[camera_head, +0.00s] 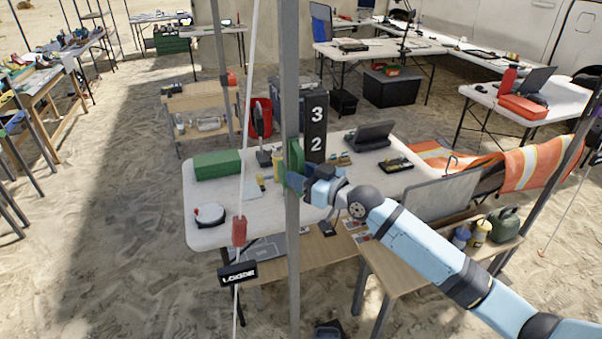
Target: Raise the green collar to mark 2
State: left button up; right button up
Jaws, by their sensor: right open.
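The green collar (296,157) is on the grey upright post (291,80), in the middle of the head view. A black board (316,115) beside the post carries the white marks 3 above and 2 below; anything lower is hidden by my arm. The collar's upper part shows just left of mark 2 in the picture. My right gripper (302,181) comes in from the lower right and is open at the collar's lower part. It overlaps the collar, so I cannot tell whether they touch. My left gripper is not in view.
A white table (225,235) behind the post holds a green box (217,165), a round white device (209,214) and several small tools. A cord with a red weight (239,231) and a black tag (238,274) hangs left of the post. Sandy ground lies open at left.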

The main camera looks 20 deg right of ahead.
aim_at(302, 152)
grip_shut()
notch_tip(302, 152, up, 8)
jog(key=p, duration=0.5)
jog(key=shift+f, duration=0.1)
jog(key=shift+r, duration=0.25)
jog(key=shift+f, duration=0.15)
grip_release()
